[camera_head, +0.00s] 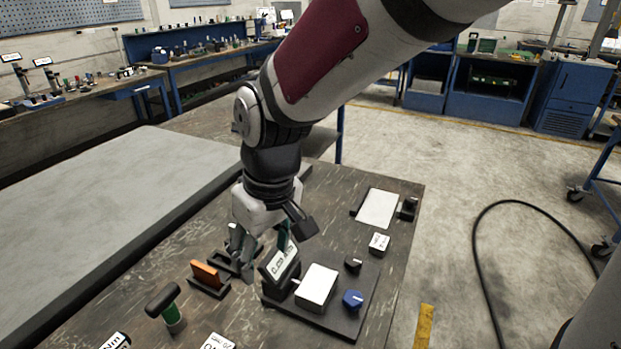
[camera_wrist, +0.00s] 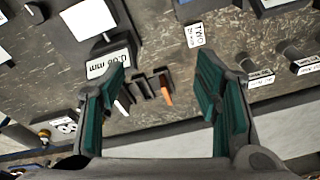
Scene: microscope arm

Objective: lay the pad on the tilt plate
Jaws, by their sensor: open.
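An orange slab (camera_head: 205,272), which looks like the pad, stands upright in a small black slotted holder (camera_head: 209,289). The slab also shows in the wrist view (camera_wrist: 165,87). My gripper (camera_head: 262,250) points down above the board, close to the slab's right. In the wrist view my gripper (camera_wrist: 162,80) is open and empty, and the slab lies between its spread fingers in the picture. A white flat-topped block (camera_head: 316,286), perhaps the tilt plate, sits on a black base (camera_head: 340,318); it also shows in the wrist view (camera_wrist: 88,18). Fingers partly hide the holders behind.
A display reading in mm (camera_head: 281,264) stands beside the white block. A blue knob (camera_head: 353,299) and black knob (camera_head: 353,264) are on its right. A white sheet-like plate (camera_head: 378,208) lies farther back.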

